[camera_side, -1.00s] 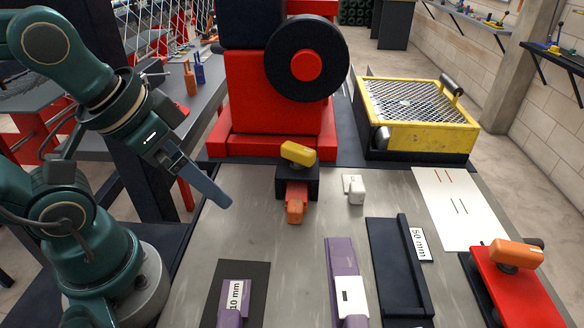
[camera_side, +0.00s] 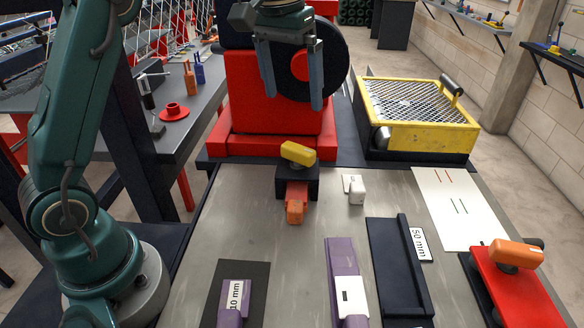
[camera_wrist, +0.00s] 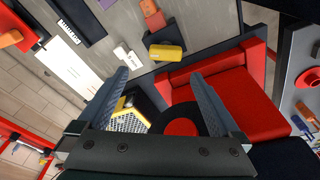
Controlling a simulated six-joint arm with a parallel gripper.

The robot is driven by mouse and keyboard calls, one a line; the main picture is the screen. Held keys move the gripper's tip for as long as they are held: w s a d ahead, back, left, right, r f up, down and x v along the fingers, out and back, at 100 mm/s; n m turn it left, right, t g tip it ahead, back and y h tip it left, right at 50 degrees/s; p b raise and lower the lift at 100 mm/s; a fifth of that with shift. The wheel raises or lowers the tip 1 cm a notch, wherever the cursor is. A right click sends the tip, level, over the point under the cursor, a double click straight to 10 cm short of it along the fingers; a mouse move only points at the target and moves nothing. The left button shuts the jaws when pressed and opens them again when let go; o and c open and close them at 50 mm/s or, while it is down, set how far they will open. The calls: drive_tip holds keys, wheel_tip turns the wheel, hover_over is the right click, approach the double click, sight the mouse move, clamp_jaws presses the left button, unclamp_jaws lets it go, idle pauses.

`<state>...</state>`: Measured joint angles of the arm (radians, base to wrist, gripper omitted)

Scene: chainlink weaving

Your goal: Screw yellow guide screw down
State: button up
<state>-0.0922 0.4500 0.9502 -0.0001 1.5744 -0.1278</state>
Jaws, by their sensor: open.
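The yellow guide screw (camera_side: 298,153) sits on top of a dark block (camera_side: 297,180) at the back of the grey table, in front of the red machine. An orange-red piece (camera_side: 296,205) sticks out of the block's front. In the wrist view the yellow screw head (camera_wrist: 166,52) shows ahead, between and beyond my fingers. My gripper (camera_side: 292,103) is open and empty, fingers pointing down. It is above the screw in the side view, in front of the machine's black wheel, and apart from the screw.
The red machine (camera_side: 275,95) with its black wheel stands behind the block. A small white piece (camera_side: 355,190) lies to the right. Purple guides (camera_side: 345,280), a dark 50 mm fixture (camera_side: 398,270) and a yellow mesh box (camera_side: 420,115) are around. The table left of the block is clear.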

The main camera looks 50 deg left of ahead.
drive_tip(key=g, duration=0.2)
hover_over(298, 147)
wheel_tip(298, 147, down, 8)
drive_tip(key=shift+f, duration=2.75)
drive_tip(key=c, duration=1.1)
drive_tip(key=shift+o, duration=0.2)
